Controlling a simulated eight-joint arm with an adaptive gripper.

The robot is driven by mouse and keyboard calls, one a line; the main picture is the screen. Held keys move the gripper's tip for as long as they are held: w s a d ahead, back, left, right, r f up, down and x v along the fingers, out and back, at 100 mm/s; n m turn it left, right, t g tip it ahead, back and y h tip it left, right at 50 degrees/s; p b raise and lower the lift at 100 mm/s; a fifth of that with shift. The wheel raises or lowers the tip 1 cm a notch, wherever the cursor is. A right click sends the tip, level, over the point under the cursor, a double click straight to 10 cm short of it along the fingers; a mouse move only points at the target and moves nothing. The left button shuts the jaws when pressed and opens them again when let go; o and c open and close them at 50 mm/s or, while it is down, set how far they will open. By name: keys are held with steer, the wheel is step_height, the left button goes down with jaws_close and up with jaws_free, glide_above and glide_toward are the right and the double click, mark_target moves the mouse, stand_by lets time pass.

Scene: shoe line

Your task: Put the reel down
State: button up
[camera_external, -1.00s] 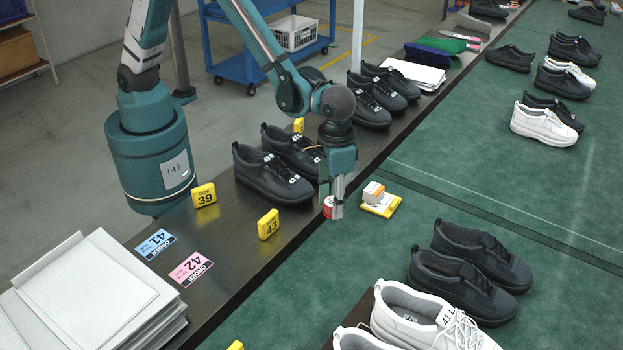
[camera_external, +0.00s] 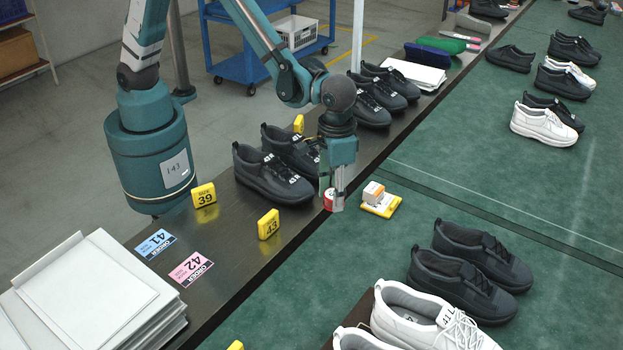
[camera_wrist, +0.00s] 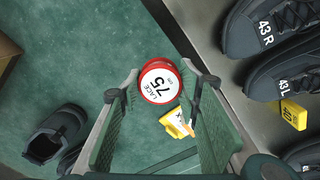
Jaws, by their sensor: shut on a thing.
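The reel (camera_external: 329,199) is a small round spool with a red rim. My gripper (camera_external: 334,203) points down and is shut on the reel, which sits between the fingertips in the wrist view. In the outside view the reel appears by the edge between the dark bench (camera_external: 240,258) and the green surface (camera_external: 440,195), in front of a dark shoe pair. I cannot tell how far it is above the surface below. The fingers partly hide it.
A yellow pad with a small box (camera_external: 380,202) lies just right of my gripper. Dark shoes (camera_external: 272,176) stand left on the bench, with yellow tags 39 (camera_external: 204,195) and 43 (camera_external: 269,224). More dark shoes (camera_external: 470,270) stand right. Green surface around the pad is clear.

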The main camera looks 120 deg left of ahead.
steer(key=n, duration=0.1)
glide_above(405, 248)
steer(key=shift+r+p, duration=0.15)
steer(key=shift+p, duration=0.2)
stand_by(0.4)
steer(key=shift+f+b, duration=0.45)
steer(key=shift+f, duration=2.7)
steer(key=shift+f+b, duration=0.3)
steer(key=shift+f, duration=1.55)
steer(key=shift+f, duration=0.2)
steer(key=o, duration=0.9)
steer(key=shift+r, duration=0.15)
